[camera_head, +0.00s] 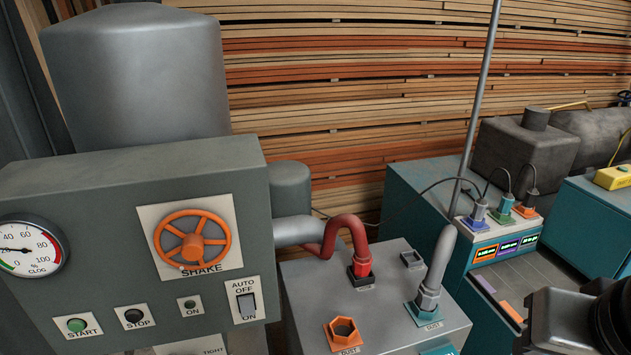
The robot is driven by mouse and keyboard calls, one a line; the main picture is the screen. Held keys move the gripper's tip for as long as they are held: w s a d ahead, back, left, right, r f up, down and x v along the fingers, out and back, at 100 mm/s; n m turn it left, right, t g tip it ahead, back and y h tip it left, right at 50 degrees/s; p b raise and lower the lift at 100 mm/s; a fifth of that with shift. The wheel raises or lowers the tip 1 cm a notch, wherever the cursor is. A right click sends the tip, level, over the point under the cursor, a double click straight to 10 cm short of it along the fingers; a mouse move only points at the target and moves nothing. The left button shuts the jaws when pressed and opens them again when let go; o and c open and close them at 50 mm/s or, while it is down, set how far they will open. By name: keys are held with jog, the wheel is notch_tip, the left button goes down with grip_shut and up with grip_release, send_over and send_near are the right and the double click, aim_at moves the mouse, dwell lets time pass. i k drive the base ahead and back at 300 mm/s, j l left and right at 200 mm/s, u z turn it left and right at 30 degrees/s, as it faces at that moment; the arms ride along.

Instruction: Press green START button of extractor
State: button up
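The green START button (77,325) is on the lower left of the grey extractor panel (110,190), with a START label below it. The black STOP button (133,316) is to its right. A black piece at the lower right (560,320) looks like part of my own arm, cut off by the frame edge. My gripper's fingers do not show. Nothing is seen touching the START button.
An orange SHAKE handwheel (193,243), a clog gauge (30,248), a small ON lamp (190,304) and an AUTO/OFF/ON switch (246,305) share the panel. A grey box (383,308) with a red hose (345,228) stands to the right. Teal cabinets (430,185) stand beyond.

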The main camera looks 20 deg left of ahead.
aim_at(77, 325)
jog(key=u, duration=2.65)
